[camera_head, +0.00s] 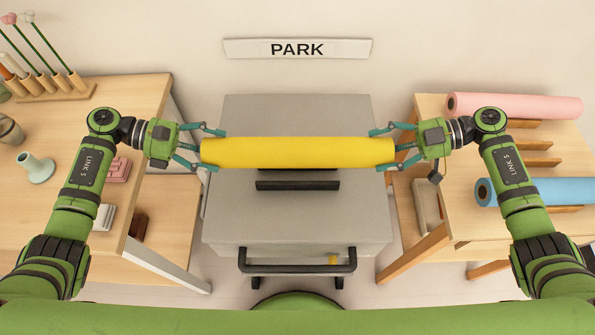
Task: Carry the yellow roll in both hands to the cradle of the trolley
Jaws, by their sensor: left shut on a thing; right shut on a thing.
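The yellow roll (297,152) lies level across the middle of the head view, held between my two grippers. My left gripper (208,148) is shut on its left end, and my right gripper (389,150) is shut on its right end. The grey trolley (225,215) stands behind and below the roll, with a black handle (297,268) at its near side. Dark cradle bars (297,185) show on the trolley's top, just nearer to me than the roll. The roll hides part of the cradle, and I cannot tell the gap between them.
A wooden table (130,95) on the left holds stick holders, a pale green vase (36,167) and small blocks. A wooden table (440,225) on the right carries a pink roll (515,106) and a blue roll (545,191). A PARK sign (297,48) is on the wall.

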